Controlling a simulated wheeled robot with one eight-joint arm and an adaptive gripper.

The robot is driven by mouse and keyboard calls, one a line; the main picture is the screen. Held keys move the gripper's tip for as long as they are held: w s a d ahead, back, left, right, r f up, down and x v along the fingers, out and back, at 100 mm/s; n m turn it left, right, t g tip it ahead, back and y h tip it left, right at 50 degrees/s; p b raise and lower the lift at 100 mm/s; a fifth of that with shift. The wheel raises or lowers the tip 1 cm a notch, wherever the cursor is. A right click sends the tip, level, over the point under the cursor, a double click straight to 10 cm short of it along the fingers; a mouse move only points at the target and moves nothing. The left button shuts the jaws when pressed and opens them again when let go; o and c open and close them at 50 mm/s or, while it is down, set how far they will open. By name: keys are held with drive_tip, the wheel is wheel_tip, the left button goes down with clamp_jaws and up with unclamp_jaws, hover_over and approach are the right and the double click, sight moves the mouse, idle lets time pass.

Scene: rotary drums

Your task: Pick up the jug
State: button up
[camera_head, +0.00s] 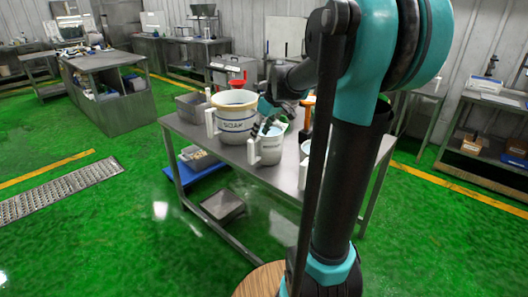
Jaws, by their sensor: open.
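Several white jugs with handles stand on a grey metal table (205,133). The large jug (236,124) has a yellowish rim and the dark letters SOAK, with its handle on the left. A smaller white jug (270,150) stands in front and to its right, with its handle on the left and small dark print. A third white jug (303,172) is mostly hidden behind my arm. My gripper (266,127) is open, dark and small in view, at the smaller jug's rim near the top of its handle. I cannot tell whether it touches the jug.
Benches line the back wall. The green floor to the left is open, with a metal grating (60,191).

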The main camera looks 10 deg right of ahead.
sight(251, 156)
drive_tip(key=x, duration=1.4)
drive_tip(key=shift+f, duration=0.35)
clamp_jaws()
